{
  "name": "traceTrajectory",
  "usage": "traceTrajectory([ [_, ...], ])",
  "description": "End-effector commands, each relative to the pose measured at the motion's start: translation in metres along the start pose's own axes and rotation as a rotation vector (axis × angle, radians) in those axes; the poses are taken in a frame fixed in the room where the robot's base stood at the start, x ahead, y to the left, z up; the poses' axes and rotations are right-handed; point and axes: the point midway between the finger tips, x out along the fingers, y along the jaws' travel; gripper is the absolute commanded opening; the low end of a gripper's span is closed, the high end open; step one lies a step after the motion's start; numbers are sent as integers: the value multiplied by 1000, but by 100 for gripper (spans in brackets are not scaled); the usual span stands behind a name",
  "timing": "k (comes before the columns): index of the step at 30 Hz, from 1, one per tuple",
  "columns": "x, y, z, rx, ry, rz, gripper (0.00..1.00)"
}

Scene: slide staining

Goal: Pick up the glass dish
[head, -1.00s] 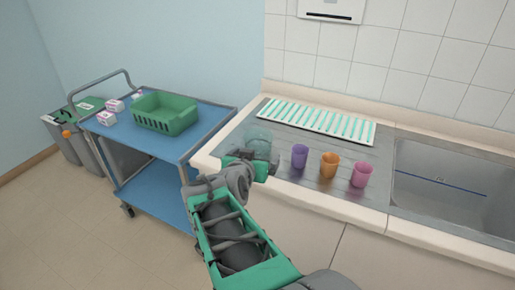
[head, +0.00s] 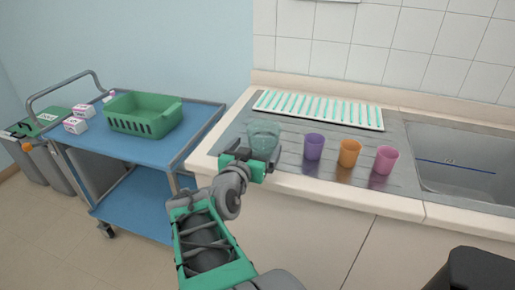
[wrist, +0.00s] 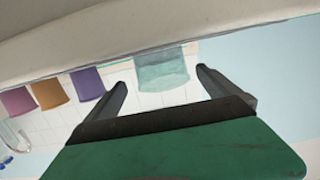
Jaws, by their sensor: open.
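The glass dish (head: 264,136) is a pale teal, see-through vessel standing on the grey draining surface near the counter's left end. My gripper (head: 251,157) is just in front of it, low over the counter's front edge, and partly covers its lower part. In the wrist view, which looks upside down, the glass dish (wrist: 162,70) shows between the two dark fingers of my gripper (wrist: 161,80), a little beyond the tips. The fingers are apart with nothing held. I cannot tell whether either finger touches the dish.
Purple (head: 314,146), orange (head: 349,153) and pink (head: 385,160) cups stand to the right of the dish. A white rack with teal bars (head: 318,109) lies behind. The sink (head: 462,160) is at right. A blue cart (head: 150,150) with a green basket (head: 143,116) stands at left.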

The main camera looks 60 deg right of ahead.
Motion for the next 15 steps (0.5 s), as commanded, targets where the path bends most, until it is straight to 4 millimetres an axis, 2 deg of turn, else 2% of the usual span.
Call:
traceTrajectory([
  [1, 2, 1, 10, 1, 0, 2, 100],
  [5, 11, 3, 9, 0, 0, 8, 100],
  [11, 40, 5, 9, 0, -2, 11, 100],
  [15, 66, 4, 10, 0, -2, 10, 100],
])
